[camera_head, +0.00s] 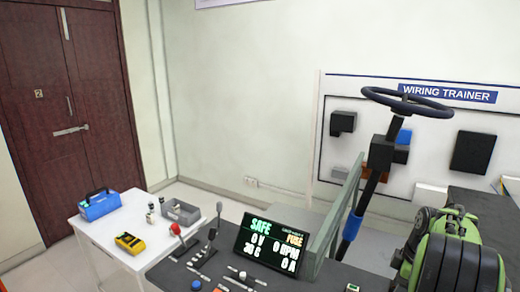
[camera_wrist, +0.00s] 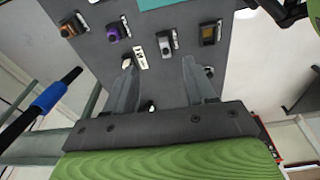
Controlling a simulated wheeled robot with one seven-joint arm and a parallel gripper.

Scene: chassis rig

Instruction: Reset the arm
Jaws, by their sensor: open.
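My green arm (camera_head: 455,255) shows at the lower right of the head view, folded beside the rig. My gripper (camera_wrist: 160,85) shows in the wrist view with its two grey fingers spread apart and nothing between them. Beyond the fingers is a dark panel (camera_wrist: 100,45) with several small modules on it; the fingers appear apart from these, though the exact distance is hard to tell. The fingertips do not show in the head view.
A display reading SAFE (camera_head: 272,247) and levers stand on a dark bench (camera_head: 165,275). A steering wheel (camera_head: 408,102) on a column rises beside my arm. A white table (camera_head: 95,235) holds a blue toolbox (camera_head: 99,206), a yellow meter (camera_head: 130,243) and a grey bin (camera_head: 181,211).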

